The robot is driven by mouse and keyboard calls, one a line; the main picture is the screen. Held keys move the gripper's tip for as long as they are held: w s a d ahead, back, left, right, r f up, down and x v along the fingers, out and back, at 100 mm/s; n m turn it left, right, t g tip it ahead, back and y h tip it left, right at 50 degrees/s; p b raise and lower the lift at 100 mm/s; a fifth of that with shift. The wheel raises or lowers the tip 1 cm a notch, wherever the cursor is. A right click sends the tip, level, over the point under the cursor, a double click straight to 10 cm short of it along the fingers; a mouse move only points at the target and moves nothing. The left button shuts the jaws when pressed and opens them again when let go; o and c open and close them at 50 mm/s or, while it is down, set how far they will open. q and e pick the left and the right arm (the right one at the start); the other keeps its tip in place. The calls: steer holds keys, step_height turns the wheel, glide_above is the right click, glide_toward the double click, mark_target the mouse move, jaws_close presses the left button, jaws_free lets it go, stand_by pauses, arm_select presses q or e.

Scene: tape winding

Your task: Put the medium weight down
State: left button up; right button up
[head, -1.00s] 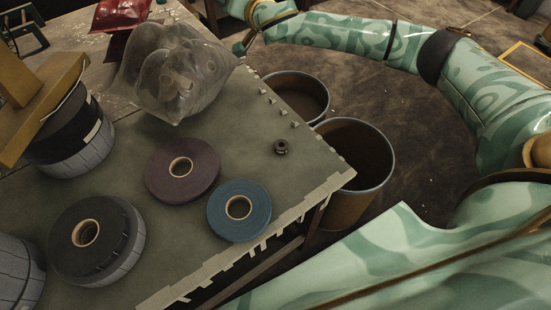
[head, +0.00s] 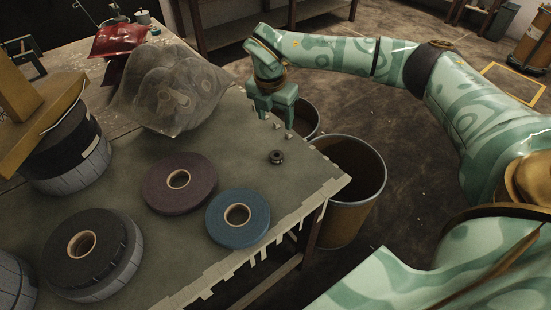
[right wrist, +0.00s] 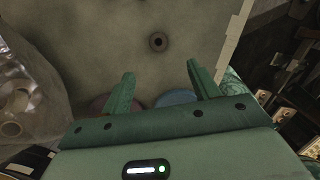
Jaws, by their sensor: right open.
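A small dark round weight (head: 277,157) with a central hole rests on the table mat near its right edge. I cannot tell its size class from these views. It also shows in the right wrist view (right wrist: 158,42), beyond the fingertips. My right gripper (head: 276,115) is open and empty, pointing down above the table's back right edge, apart from the weight. Its two fingers (right wrist: 161,70) show spread in the right wrist view. My left gripper is not in view.
A blue tape roll (head: 238,219), a purple one (head: 180,184) and a black one (head: 84,245) lie on the table mat (head: 160,275). A clear bag (head: 170,90) stands at the back. Two bins, one nearer (head: 349,220), stand beyond the right edge.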

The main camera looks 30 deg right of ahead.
steer(key=b, duration=0.3)
glide_above(276, 152)
steer(key=s, duration=0.2)
steer(key=f, duration=1)
steer(key=shift+w+a+f, duration=0.2)
steer(key=shift+a+f, duration=0.2)
steer(key=f+b, duration=0.2)
steer(key=f, duration=0.1)
steer(key=f+b, duration=0.1)
steer(key=f, duration=0.1)
steer(key=shift+w+f, duration=0.2)
steer(key=shift+w, duration=0.15)
steer(key=shift+r, duration=0.15)
steer(key=shift+c, duration=1)
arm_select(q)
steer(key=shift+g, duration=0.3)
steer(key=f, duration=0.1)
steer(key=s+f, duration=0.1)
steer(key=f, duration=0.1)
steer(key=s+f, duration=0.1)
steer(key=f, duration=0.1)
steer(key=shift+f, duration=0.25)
arm_select(e)
steer(key=c, duration=1.1)
